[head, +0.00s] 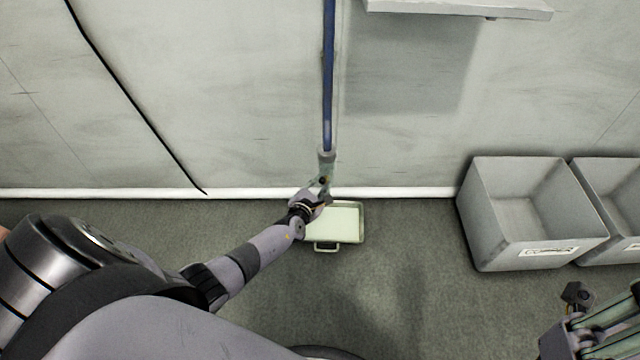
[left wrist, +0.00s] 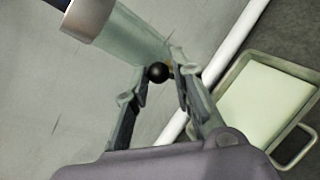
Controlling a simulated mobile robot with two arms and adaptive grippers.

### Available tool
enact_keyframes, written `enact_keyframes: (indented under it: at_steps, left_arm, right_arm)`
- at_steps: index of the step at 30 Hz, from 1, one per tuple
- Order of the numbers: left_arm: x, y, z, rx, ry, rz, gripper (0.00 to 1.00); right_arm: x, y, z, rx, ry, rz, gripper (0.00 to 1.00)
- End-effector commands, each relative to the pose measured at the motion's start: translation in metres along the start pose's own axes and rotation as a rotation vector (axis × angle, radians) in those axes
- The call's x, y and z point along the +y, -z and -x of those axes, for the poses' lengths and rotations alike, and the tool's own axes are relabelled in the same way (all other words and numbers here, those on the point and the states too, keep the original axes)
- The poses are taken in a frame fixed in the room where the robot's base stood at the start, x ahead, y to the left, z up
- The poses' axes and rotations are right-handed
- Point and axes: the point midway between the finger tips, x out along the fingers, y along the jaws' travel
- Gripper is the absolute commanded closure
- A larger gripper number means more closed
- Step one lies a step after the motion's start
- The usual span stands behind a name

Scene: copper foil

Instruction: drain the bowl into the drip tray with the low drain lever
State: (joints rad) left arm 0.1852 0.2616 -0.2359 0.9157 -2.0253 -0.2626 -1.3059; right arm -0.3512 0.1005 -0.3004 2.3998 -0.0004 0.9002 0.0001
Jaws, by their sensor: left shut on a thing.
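My left gripper (head: 321,190) is at the lower end of a vertical drain pipe (head: 328,80). In the left wrist view its fingers are shut around the black ball knob (left wrist: 158,72) of the drain lever, just beside the pipe's pale green end fitting (left wrist: 125,40). The lever's arm is mostly hidden. The pale drip tray (head: 362,225) lies on the floor under the pipe end; its rim also shows in the left wrist view (left wrist: 285,64). The tray's inside is an even pale green; I cannot tell whether it holds liquid. The bowl is not in view. My right gripper (head: 580,308) is at the lower right, partly cut off.
Two grey bins (head: 484,235) stand on the floor by the wall at the right; the nearer one has a label. A pale shelf or ledge (head: 460,9) juts from the wall at the top. A black cable (head: 135,105) hangs at the left. Floor right of the tray is clear.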

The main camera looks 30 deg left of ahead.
Motion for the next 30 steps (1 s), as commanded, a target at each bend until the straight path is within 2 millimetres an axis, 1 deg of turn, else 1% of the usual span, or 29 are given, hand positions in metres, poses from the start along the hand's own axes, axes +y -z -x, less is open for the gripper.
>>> enact_keyframes:
  at_steps: [1, 2, 3, 9, 10, 18, 22, 26, 30]
  left_arm:
    - [0.011, -0.003, -0.003, -0.007, -0.020, -0.002, 1.00]
    - [0.011, -0.003, -0.003, -0.007, -0.020, -0.002, 1.00]
    - [0.011, -0.003, -0.003, -0.007, -0.020, -0.002, 0.75]
    - [0.009, -0.004, -0.003, -0.007, -0.017, 0.000, 0.62]
    - [0.009, -0.004, -0.003, -0.007, -0.017, 0.000, 0.61]
    - [0.005, -0.003, -0.002, -0.006, -0.011, 0.001, 0.61]
    - [0.003, -0.003, 0.003, -0.005, -0.008, 0.003, 0.61]
    - [0.001, -0.002, 0.015, -0.003, -0.005, 0.007, 0.61]
    - [0.002, -0.001, 0.035, -0.002, -0.006, 0.005, 0.61]
  right_arm:
    - [0.000, 0.000, 0.000, 0.000, 0.000, 0.000, 1.00]
    - [0.000, 0.000, 0.000, 0.000, 0.000, 0.000, 1.00]
    - [0.000, 0.000, 0.000, 0.000, 0.000, 0.000, 1.00]
    - [0.000, 0.000, 0.000, 0.000, 0.000, 0.000, 1.00]
    - [0.000, 0.000, 0.000, 0.000, 0.000, 0.000, 1.00]
    - [0.001, 0.000, -0.001, 0.004, -0.001, 0.001, 1.00]
    - [0.001, 0.001, -0.001, 0.004, -0.001, 0.001, 1.00]
    - [0.000, 0.000, -0.001, 0.003, -0.001, 0.001, 1.00]
    - [0.000, 0.000, 0.000, 0.002, 0.000, 0.001, 1.00]
